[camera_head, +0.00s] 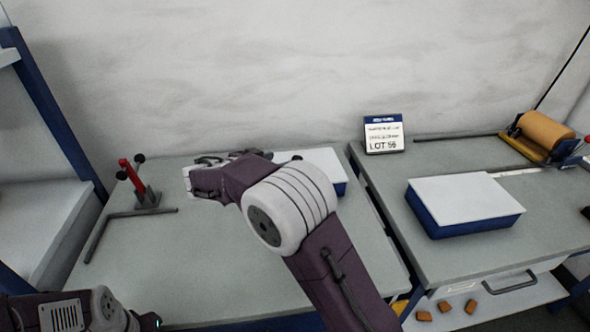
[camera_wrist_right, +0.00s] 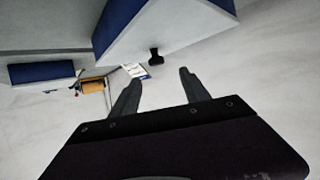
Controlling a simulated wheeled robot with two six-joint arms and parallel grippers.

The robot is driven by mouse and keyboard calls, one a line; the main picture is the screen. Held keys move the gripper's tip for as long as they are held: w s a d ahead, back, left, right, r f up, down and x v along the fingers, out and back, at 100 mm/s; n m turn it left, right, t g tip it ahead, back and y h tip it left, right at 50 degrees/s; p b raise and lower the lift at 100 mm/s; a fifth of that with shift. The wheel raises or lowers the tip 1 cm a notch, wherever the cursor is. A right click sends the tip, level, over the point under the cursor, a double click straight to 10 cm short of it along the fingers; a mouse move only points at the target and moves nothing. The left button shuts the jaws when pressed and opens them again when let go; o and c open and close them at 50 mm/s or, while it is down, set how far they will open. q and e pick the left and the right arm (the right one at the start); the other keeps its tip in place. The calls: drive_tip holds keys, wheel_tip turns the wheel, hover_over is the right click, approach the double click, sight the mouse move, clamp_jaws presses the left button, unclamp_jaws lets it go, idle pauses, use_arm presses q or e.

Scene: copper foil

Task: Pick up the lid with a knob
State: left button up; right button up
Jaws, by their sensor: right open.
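The lid with a knob is a white flat lid (camera_head: 325,158) on a blue box on the left bench, partly hidden behind my right arm in the head view. Its small black knob (camera_head: 297,157) shows just above the arm. In the right wrist view the lid (camera_wrist_right: 180,28) fills the top, and the knob (camera_wrist_right: 155,54) stands out from it. My right gripper (camera_wrist_right: 160,76) is open and empty, its fingertips short of the knob, which lies roughly between their lines. My left gripper is out of view.
A red-handled tool (camera_head: 138,183) and an L-shaped bar (camera_head: 125,222) lie left. On the right bench are another white-topped blue box (camera_head: 465,200), a LOT sign (camera_head: 384,134) and a copper roll (camera_head: 545,130). The left bench's front is clear.

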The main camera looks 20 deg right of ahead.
drive_tip(key=x, duration=0.3)
drive_tip(key=shift+s+d, duration=0.15)
drive_tip(key=shift+d, duration=0.1)
drive_tip(key=shift+d+f, duration=0.1)
drive_tip(key=shift+f, duration=0.05)
drive_tip(key=p+x, duration=0.1)
drive_tip(key=x, duration=0.3)
drive_tip(key=shift+w+d+f, duration=0.3)
drive_tip(key=shift+d+f, duration=0.05)
drive_tip(key=shift+d, duration=0.05)
drive_tip(key=shift+r, duration=0.1)
clamp_jaws()
